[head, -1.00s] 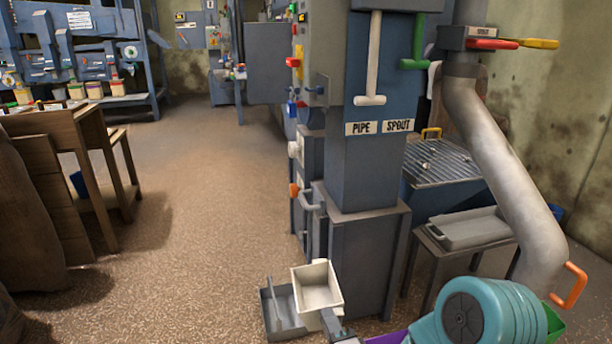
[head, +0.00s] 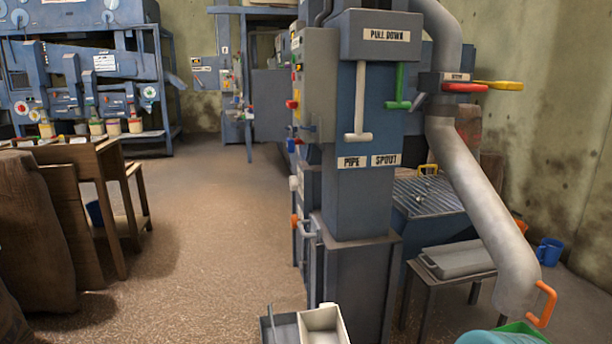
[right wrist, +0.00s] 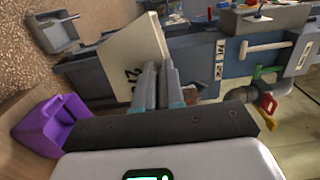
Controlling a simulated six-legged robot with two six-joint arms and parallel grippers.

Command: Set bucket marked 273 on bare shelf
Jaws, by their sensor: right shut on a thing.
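A cream-white bucket (head: 322,325) shows at the bottom edge of the head view, cut off by the frame. In the right wrist view the bucket (right wrist: 128,58) is tilted and carries dark digits that start with 27; the rest is hidden by the fingers. My right gripper (right wrist: 165,82) is shut on the bucket's wall. My left gripper is in neither view. I cannot tell which surface is the bare shelf; a blue rack (head: 150,134) at the back left holds several small buckets on its lower shelf, with some room at its right end.
A blue elevator column (head: 363,200) with a white pull handle (head: 358,105) stands ahead. A grey pipe (head: 480,190) slopes down on the right. A wooden desk (head: 80,155) stands left, with clear floor between. A purple bucket (right wrist: 50,125) shows in the right wrist view.

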